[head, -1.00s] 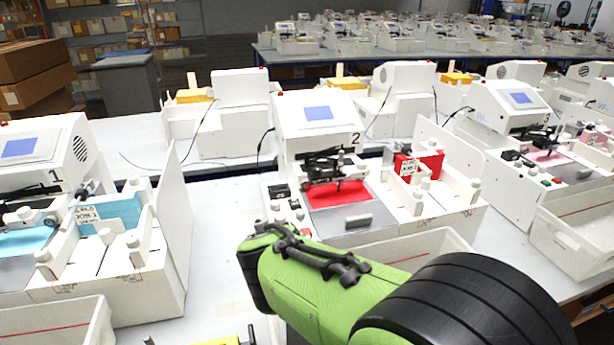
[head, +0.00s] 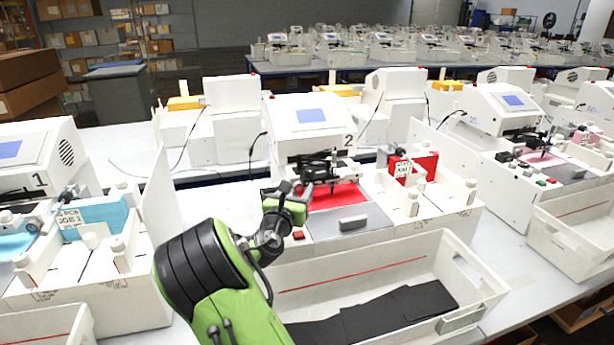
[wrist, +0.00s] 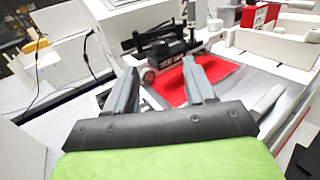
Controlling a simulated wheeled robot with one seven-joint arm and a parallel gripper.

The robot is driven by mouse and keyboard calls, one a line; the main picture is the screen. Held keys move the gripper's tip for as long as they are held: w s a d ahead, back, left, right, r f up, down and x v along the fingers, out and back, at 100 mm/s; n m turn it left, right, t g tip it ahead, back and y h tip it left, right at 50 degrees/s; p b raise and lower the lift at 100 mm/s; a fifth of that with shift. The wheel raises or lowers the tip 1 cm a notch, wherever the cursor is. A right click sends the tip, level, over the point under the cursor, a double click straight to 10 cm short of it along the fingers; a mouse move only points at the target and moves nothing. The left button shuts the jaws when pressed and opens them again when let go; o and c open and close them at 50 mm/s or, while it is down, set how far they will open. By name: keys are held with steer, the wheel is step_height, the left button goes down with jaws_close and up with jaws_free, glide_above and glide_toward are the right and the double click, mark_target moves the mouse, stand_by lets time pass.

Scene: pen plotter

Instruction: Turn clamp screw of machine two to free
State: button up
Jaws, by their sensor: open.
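Machine two (head: 312,125) is a white plotter marked "2", with a blue screen and a red sheet (head: 338,196) on its bed. Its black pen carriage (head: 318,165) stands over the red sheet; the carriage also shows in the wrist view (wrist: 165,55). I cannot clearly make out the clamp screw; a small pale round part (wrist: 150,75) shows low on the carriage between my fingers. My gripper (head: 298,193) is open and empty, at the left front of the carriage. In the wrist view my gripper (wrist: 160,85) has its two fingers apart, pointing at the carriage.
A white bin (head: 400,262) with dark sheets stands in front of machine two. A red block (head: 425,165) sits in the white holder on the right. Machine one (head: 35,160) is at left, with a tall white side panel (head: 160,210). A grey plate (head: 350,222) lies before the red sheet.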

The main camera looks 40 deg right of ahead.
mark_target(308, 173)
steer(key=x, duration=0.9)
steer(key=shift+w+d, duration=0.1)
steer(key=shift+d, duration=0.05)
steer(key=shift+c, duration=0.4)
steer(key=shift+r, duration=0.1)
jaws_close()
